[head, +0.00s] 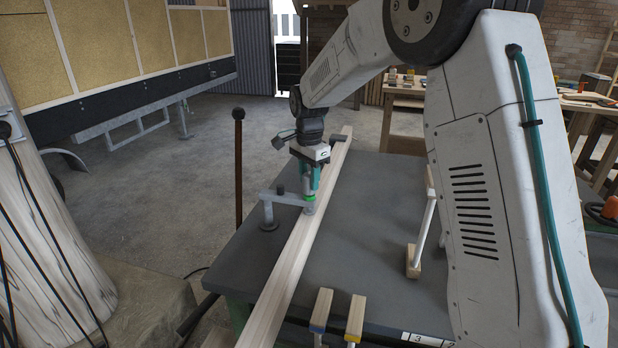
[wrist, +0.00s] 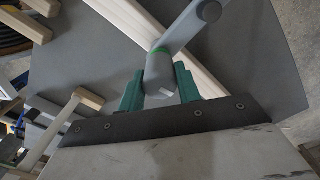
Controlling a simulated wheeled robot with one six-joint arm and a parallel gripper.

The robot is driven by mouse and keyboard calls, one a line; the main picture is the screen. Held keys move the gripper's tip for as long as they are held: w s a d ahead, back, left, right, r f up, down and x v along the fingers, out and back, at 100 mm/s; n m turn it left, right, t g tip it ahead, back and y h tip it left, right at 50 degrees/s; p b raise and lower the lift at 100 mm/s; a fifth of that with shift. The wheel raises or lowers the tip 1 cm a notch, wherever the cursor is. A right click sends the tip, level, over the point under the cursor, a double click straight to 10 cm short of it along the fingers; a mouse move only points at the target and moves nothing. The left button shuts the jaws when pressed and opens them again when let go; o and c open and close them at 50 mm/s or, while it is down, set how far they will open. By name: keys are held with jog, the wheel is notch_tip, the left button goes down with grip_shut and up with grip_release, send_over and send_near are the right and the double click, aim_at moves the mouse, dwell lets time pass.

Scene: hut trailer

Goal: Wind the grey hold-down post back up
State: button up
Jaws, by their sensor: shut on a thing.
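The grey hold-down post (head: 310,208) stands upright over the pale timber beam (head: 288,265), at the end of a grey arm (head: 286,198) with a green ring near it. I cannot tell whether its foot presses the beam. The arm's other end has an upright leg with a round base (head: 268,226) on the bench beside the beam. My gripper (head: 309,180) points down and is shut on the post. In the wrist view, my gripper's green fingers (wrist: 160,88) stand either side of the grey post (wrist: 160,68), below the green ring.
The dark bench top (head: 365,240) is mostly clear right of the beam. Wooden-ended clamps stand at the front edge (head: 355,318) and to the right (head: 414,262). A thin dark rod with a ball top (head: 239,165) rises left of the bench. A trailer (head: 120,60) stands behind left.

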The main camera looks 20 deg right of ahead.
aim_at(309, 174)
jog(key=n, duration=1.3)
jog(key=shift+r+n, duration=0.1)
jog(key=shift+n, duration=0.2)
jog(key=n, duration=0.6)
jog(key=shift+w, duration=0.1)
jog(key=n, duration=0.7)
jog(key=o, duration=1)
jog(key=shift+c, duration=0.2)
notch_tip(309, 174, up, 8)
jog(key=shift+f, duration=0.15)
